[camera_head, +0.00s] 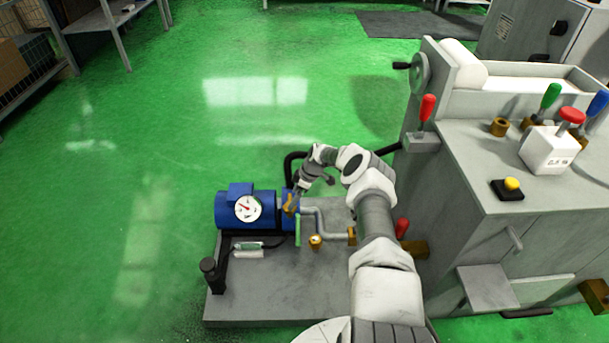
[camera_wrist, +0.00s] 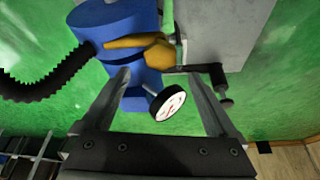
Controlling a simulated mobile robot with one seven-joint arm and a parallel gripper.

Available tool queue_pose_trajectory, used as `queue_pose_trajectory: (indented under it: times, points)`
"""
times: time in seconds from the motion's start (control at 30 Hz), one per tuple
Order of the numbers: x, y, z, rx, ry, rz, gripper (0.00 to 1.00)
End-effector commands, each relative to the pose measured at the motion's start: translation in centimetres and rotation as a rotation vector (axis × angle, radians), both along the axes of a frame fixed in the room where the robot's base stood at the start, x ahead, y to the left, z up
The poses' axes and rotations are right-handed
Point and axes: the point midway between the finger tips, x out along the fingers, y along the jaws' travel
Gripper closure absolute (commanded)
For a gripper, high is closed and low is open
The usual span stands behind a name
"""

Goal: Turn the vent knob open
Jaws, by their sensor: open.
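A yellow-brass knob (camera_head: 291,204), seemingly the vent knob, sits at the right end of the blue pump (camera_head: 228,213). In the wrist view the yellow knob (camera_wrist: 145,46) lies across the blue pump body (camera_wrist: 108,25), ahead of the fingertips and left of centre. My gripper (camera_head: 296,190) is close above the knob in the head view and partly covers it. Contact with the knob is not visible.
A round white gauge (camera_head: 248,208) is on the pump. A green handle (camera_head: 298,230) and a smaller brass fitting (camera_head: 315,241) stand beside the knob. A black hose (camera_wrist: 45,75) runs left in the wrist view. The grey grinder (camera_head: 455,190) stands to the right.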

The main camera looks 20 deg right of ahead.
Motion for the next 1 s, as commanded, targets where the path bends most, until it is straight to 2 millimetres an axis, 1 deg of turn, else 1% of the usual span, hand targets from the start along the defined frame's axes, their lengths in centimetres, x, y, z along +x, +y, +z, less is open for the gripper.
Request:
queue_pose_trajectory:
  times: [0.03,0.1,0.3,0.4,0.5,0.6,1.0]
  points:
    - [-0.2,-0.6,1.8,-0.002,-0.001,-0.001,0.06]
    - [-0.6,-1.1,3.4,-0.003,-0.002,-0.002,0.06]
    - [-1.6,-2.4,7.2,-0.001,0.000,0.000,0.06]
    - [-2.0,-2.9,8.4,-0.001,0.000,0.000,0.06]
    - [-2.1,-3.2,9.2,-0.002,-0.001,0.001,0.06]
    - [-2.3,-3.3,9.5,-0.001,0.000,0.001,0.06]
    - [-2.3,-3.3,9.6,0.000,0.000,0.001,0.06]
